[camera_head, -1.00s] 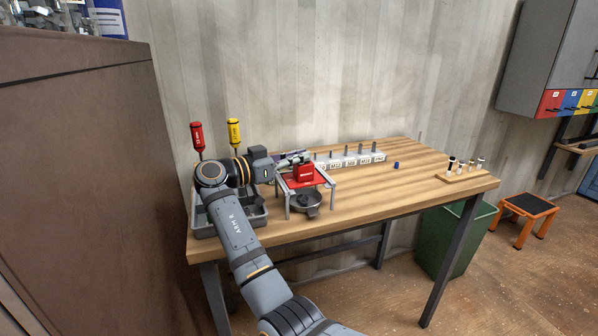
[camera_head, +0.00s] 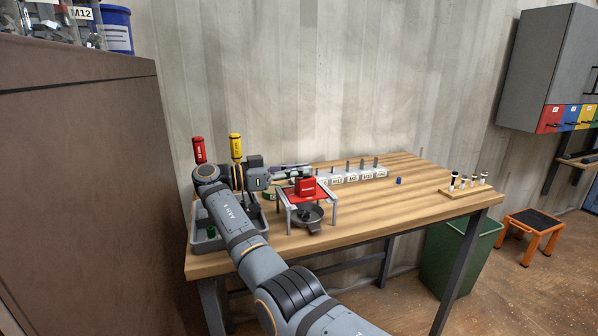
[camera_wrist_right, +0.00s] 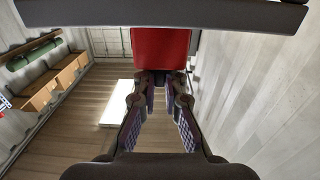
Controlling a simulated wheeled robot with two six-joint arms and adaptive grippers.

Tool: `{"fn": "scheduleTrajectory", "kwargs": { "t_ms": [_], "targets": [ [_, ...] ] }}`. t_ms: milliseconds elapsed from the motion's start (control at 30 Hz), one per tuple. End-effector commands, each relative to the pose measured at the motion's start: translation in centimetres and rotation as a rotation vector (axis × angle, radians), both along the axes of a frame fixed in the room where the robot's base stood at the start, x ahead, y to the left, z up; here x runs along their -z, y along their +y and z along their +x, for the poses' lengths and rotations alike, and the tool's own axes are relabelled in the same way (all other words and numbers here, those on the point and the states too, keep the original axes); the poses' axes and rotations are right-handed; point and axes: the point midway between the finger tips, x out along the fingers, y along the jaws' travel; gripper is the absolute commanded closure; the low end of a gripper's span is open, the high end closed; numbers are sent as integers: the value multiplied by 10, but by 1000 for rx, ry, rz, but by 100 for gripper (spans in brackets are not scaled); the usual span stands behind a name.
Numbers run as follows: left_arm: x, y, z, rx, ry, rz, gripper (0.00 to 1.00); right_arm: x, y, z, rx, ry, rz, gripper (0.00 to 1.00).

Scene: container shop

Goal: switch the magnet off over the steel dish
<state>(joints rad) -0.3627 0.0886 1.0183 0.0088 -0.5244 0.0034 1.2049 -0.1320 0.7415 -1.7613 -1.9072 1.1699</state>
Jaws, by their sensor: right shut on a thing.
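The red magnet block (camera_head: 306,187) sits on the red top of a small grey-legged stand (camera_head: 334,214). It also shows in the right wrist view (camera_wrist_right: 160,48). The steel dish (camera_head: 308,216) is below the stand's top, between its legs. My right gripper (camera_head: 306,174) reaches in from the left at the magnet's height. In the right wrist view its fingers (camera_wrist_right: 161,77) close at the red magnet and are shut on it. The exact contact is partly hidden. I cannot see the magnet's switch setting or its underside. My left gripper is not in view.
A grey tray (camera_head: 205,246) stands left of the stand, with a red bottle (camera_head: 199,150) and a yellow bottle (camera_head: 235,147) behind it. Labelled white blocks with pegs (camera_head: 352,177) line the back. A small blue piece (camera_head: 398,181) and a wooden rack (camera_head: 467,189) are at right.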

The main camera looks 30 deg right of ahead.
Motion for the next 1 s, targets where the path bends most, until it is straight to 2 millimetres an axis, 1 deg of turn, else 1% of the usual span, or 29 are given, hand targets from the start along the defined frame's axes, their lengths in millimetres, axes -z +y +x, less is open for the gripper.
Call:
{"fn": "scheduleTrajectory", "kwargs": {
  "t_ms": [67, 100, 200, 267, 533, 633, 733, 900, 1000],
  "targets": [
    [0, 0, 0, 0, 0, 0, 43, 0, 0, 0, 0, 0, 0, 100],
    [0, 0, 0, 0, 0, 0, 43, 0, 0, 0, 0, 1, 1, 88],
    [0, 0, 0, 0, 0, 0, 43, 0, 0, 0, 0, 1, 1, 75],
    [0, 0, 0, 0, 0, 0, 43, 0, 0, 0, 0, 1, 1, 68],
    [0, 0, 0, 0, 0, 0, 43, 0, 0, 0, -1, 1, 1, 68],
    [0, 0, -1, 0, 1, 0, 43, -8, 0, 0, -1, -1, 1, 68],
    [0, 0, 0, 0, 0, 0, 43, -28, 0, 0, -1, -3, 0, 68],
    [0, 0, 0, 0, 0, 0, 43, -67, 0, 0, -1, -1, 1, 68],
    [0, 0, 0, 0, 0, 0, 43, -84, 0, 0, 0, -2, 0, 68]
  ]
}}
